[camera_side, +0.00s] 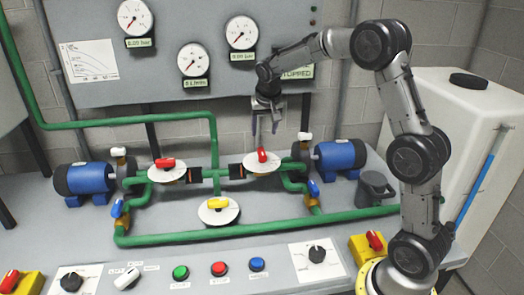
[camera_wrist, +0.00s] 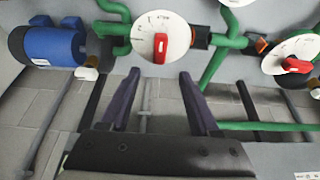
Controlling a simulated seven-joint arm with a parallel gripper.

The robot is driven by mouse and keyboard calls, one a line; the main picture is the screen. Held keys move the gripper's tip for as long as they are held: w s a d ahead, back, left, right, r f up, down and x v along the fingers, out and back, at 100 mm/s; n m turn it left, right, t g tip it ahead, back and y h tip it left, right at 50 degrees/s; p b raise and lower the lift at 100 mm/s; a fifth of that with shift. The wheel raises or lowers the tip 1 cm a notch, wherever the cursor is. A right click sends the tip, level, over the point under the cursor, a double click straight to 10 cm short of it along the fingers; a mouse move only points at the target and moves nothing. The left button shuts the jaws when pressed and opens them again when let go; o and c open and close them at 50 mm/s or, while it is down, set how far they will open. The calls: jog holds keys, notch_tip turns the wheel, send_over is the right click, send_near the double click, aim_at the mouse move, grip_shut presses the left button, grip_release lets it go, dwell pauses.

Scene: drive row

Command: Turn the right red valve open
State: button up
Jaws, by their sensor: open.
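The right red valve (camera_side: 262,156) sits on a white dial plate on the green pipe, beside the right blue motor. Its handle points up and down in the wrist view (camera_wrist: 160,47), crosswise to the pipe run. My gripper (camera_side: 265,132) hangs above and behind this valve, fingers pointing down. It is open and empty, apart from the handle. In the wrist view the two fingers (camera_wrist: 159,75) end just below the valve's plate, with the handle roughly centred between them. The dial lettering is too small to read.
A left red valve (camera_side: 165,162) and a yellow valve (camera_side: 217,203) stand on the same pipework. The blue motor (camera_side: 340,154) and a grey jug (camera_side: 375,189) are to the right. The gauge panel (camera_side: 120,80) stands close behind my gripper. Buttons and knobs line the front.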

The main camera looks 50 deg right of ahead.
aim_at(262, 151)
jog(key=x, duration=1.1)
jog(key=shift+f, duration=0.15)
grip_shut()
